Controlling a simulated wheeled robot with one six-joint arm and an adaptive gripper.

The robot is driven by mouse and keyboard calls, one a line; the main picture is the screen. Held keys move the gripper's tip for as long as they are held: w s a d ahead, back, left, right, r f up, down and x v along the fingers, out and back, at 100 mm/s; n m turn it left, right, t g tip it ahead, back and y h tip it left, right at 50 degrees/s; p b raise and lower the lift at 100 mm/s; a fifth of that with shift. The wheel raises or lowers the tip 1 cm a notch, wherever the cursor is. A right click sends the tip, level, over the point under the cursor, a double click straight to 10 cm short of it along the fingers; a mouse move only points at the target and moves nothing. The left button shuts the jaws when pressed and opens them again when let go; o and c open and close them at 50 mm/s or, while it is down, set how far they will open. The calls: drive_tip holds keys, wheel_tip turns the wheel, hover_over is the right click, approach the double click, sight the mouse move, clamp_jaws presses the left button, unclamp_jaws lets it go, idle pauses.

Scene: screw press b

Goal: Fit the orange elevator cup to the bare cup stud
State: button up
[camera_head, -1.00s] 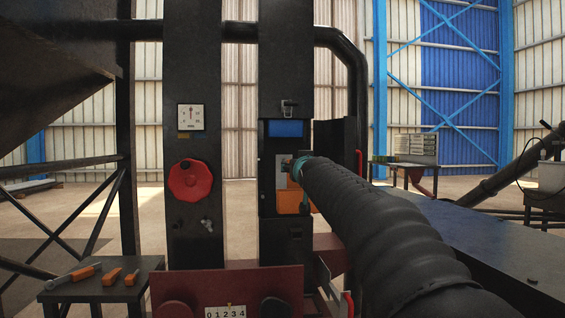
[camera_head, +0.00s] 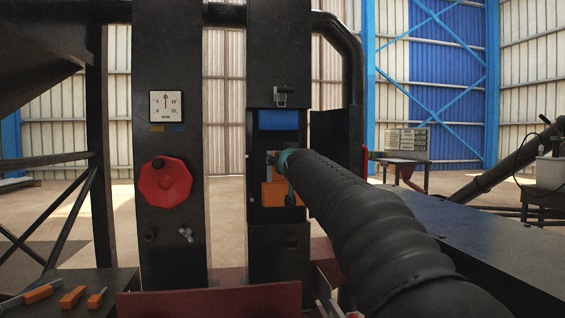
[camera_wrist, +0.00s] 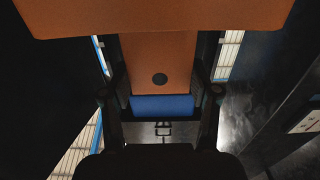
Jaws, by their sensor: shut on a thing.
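The orange elevator cup (camera_head: 272,194) is in front of the open window of the dark elevator column, below a blue cup (camera_head: 279,120). In the wrist view the orange cup (camera_wrist: 160,15) spans the top, and its flat back plate with a round dark hole lies between my fingers. My gripper (camera_wrist: 158,95) is shut on this plate; it also shows in the head view (camera_head: 274,162), partly hidden by my arm. The blue cup (camera_wrist: 163,105) shows beyond the plate in the wrist view. The bare stud cannot be made out in either view.
A latch (camera_head: 281,96) sits above the column window. A red handwheel (camera_head: 165,183) and a dial (camera_head: 166,106) are on the post to the left. A side table (camera_head: 110,283) with orange-handled tools stands at lower left. A dark flat surface (camera_head: 470,240) lies to the right.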

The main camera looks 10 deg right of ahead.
drive_tip(key=shift+w+p, duration=1.5)
drive_tip(key=shift+w, duration=1.25)
drive_tip(key=o, duration=0.8)
drive_tip(key=shift+c, duration=0.2)
clamp_jaws()
